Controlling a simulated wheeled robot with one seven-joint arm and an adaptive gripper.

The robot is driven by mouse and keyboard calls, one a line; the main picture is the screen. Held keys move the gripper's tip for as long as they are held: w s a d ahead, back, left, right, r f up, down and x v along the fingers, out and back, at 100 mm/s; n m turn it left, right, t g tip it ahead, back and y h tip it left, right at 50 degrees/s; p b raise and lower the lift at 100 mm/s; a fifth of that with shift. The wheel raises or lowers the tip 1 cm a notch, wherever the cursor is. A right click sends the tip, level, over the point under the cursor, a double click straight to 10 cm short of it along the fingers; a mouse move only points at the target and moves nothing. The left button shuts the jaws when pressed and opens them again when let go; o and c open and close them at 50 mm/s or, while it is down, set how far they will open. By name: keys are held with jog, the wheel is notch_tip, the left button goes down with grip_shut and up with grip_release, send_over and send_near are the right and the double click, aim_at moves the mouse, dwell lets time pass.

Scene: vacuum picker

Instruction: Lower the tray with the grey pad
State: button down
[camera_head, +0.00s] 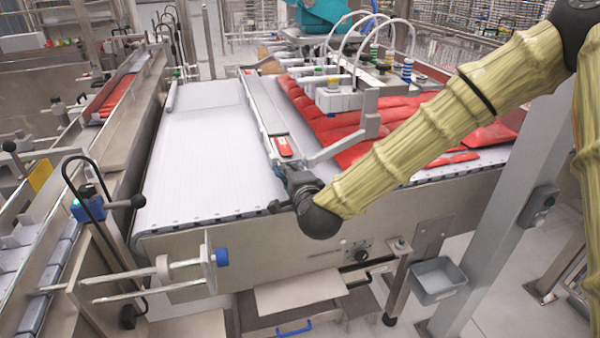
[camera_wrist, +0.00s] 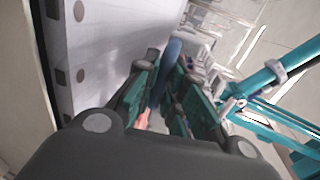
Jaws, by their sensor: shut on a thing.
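My gripper (camera_head: 288,186) is at the near edge of the conveyor, at the end of my arm, small and partly hidden by the wrist. In the wrist view its teal fingers (camera_wrist: 163,88) are closed around a slim blue thing (camera_wrist: 172,52); a small reddish part shows near the base of the fingers. I cannot tell what the blue thing belongs to. No tray with a grey pad can be made out for sure. A pale flat plate (camera_head: 300,292) lies level below the conveyor, and a blue handle (camera_head: 293,329) is below it.
The white belt (camera_head: 195,150) is bare on the left. Red packets (camera_head: 335,125) cover its right part, under a frame with suction lines (camera_head: 340,98). A long grey rail (camera_head: 262,105) divides them. A grey bin (camera_head: 438,279) hangs beside a steel post (camera_head: 500,210).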

jog(key=shift+s+a+f, duration=0.1)
jog(key=shift+a+f, duration=0.05)
jog(key=shift+a, duration=0.05)
jog(key=c, duration=1.5)
grip_release()
jog(key=shift+s, duration=0.1)
jog(key=v, duration=1.2)
